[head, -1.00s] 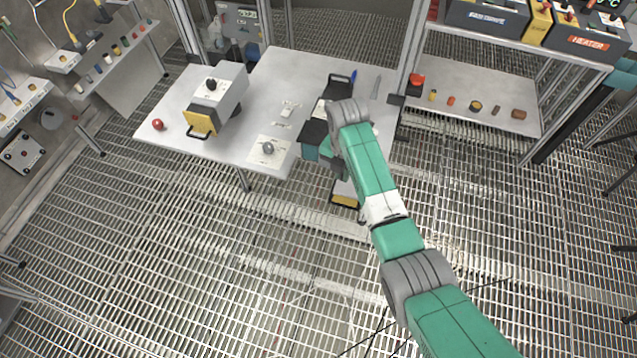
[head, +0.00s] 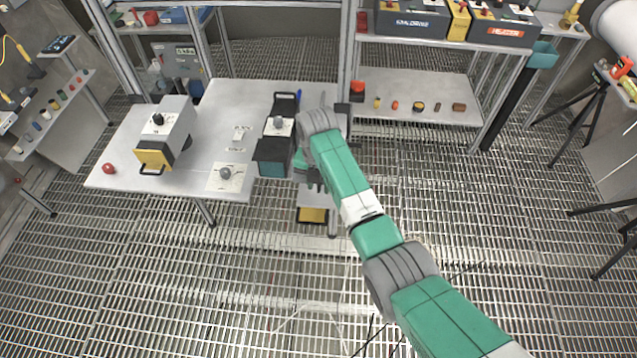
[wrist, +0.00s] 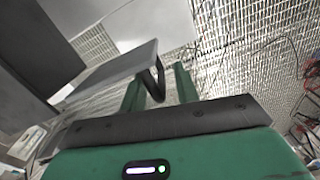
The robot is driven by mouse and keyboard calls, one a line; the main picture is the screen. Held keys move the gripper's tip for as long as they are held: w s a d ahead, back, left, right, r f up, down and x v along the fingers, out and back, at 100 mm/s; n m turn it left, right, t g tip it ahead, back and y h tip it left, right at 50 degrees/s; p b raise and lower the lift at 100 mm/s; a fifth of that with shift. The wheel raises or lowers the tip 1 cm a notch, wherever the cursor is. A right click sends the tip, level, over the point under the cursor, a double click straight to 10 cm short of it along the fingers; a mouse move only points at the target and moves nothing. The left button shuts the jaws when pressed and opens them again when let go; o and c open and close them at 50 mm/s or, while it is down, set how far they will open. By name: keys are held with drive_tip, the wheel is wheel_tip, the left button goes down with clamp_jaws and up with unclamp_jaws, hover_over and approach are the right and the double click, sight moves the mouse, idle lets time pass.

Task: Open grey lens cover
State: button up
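A grey plate with a black loop handle (wrist: 157,82), which looks like the grey lens cover (wrist: 115,72), is in the wrist view beside a dark grey block. My gripper is open there (wrist: 160,88), its two green fingers apart with the handle's end showing between them. I cannot tell whether they touch it. In the head view my gripper (head: 311,180) is at the table's front right, just right of a dark box with a teal front (head: 273,169). My arm partly hides this spot, and I cannot make out the cover there.
The table (head: 225,110) also bears a grey box with a yellow front (head: 153,159), a red ball (head: 109,169) and a plate with a grey knob (head: 225,173). A yellow-fronted unit (head: 312,215) is below the table edge. A shelf (head: 430,92) with small parts stands right. The grating floor in front is open.

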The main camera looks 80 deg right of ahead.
wheel_tip(320, 180, up, 8)
drive_tip(key=shift+f, duration=0.2)
idle(0.5)
drive_tip(key=w+a+r+m+t+h, duration=0.2)
drive_tip(key=w+a+r, duration=0.25)
drive_tip(key=w, duration=0.25)
drive_tip(key=w+a+r+m+t+h+p, duration=0.1)
drive_tip(key=w+a+r+t, duration=0.15)
drive_tip(key=w+r, duration=0.4)
drive_tip(key=w+a+r+m+t+h, duration=0.2)
drive_tip(key=w+a+r, duration=0.15)
drive_tip(key=w, duration=0.55)
drive_tip(key=w+a+r+m+t+p, duration=0.1)
drive_tip(key=w+a+r+m+t, duration=0.2)
drive_tip(key=a+r, duration=0.45)
drive_tip(key=w+a+r+t, duration=0.3)
drive_tip(key=w+a+r, duration=0.2)
drive_tip(key=a+r, duration=0.25)
drive_tip(key=s+a+r+m+t+y+p, duration=0.15)
drive_tip(key=a+r+t, duration=0.25)
drive_tip(key=a+r, duration=0.4)
drive_tip(key=s+a+r+m+t, duration=0.25)
drive_tip(key=a+r, duration=0.35)
drive_tip(key=a, duration=0.3)
drive_tip(key=s+a+r+m+t+y, duration=0.4)
drive_tip(key=s+a+r+t, duration=0.2)
drive_tip(key=s+a+r, duration=0.5)
drive_tip(key=shift+a+m, duration=0.25)
drive_tip(key=shift+m, duration=0.15)
